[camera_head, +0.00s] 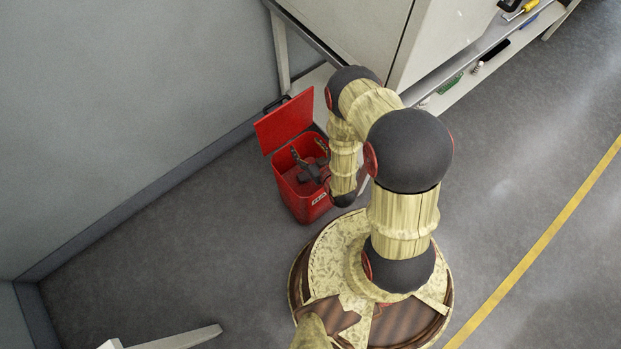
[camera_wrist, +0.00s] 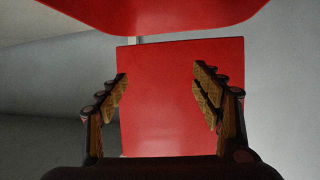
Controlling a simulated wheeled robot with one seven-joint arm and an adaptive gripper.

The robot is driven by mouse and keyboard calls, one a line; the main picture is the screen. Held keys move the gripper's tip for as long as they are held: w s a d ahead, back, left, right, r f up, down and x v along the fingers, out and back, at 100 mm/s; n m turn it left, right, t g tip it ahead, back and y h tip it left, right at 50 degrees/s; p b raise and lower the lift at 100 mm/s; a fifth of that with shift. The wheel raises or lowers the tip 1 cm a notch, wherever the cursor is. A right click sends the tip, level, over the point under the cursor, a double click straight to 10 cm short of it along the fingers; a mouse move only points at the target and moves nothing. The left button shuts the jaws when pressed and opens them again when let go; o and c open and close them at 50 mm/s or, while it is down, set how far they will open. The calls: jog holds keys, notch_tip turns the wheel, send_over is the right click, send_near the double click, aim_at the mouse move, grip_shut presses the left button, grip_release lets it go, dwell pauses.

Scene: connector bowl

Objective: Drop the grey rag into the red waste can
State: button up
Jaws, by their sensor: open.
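The red waste can (camera_head: 298,206) stands on the floor beside the grey wall, with its red lid (camera_head: 284,122) swung up and open. My gripper (camera_head: 308,150) is at the mouth of the can, its two fingers spread apart. In the wrist view my gripper (camera_wrist: 161,83) is open with nothing between its fingers, and a red panel (camera_wrist: 162,105) fills the space behind them. Another red surface (camera_wrist: 150,12) crosses the top of that view. I cannot make out the grey rag in either view; the can's inside is partly covered by my gripper.
A light cabinet or bench (camera_head: 440,45) stands behind my arm, with a shelf (camera_head: 470,75) holding several tools. A pale beam (camera_head: 180,338) lies at the bottom left. The floor left of the can is clear. A yellow line (camera_head: 540,245) runs along the right.

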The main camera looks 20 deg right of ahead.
notch_tip(320, 180, up, 8)
jog(key=shift+r, duration=0.15)
dwell(0.3)
dwell(0.4)
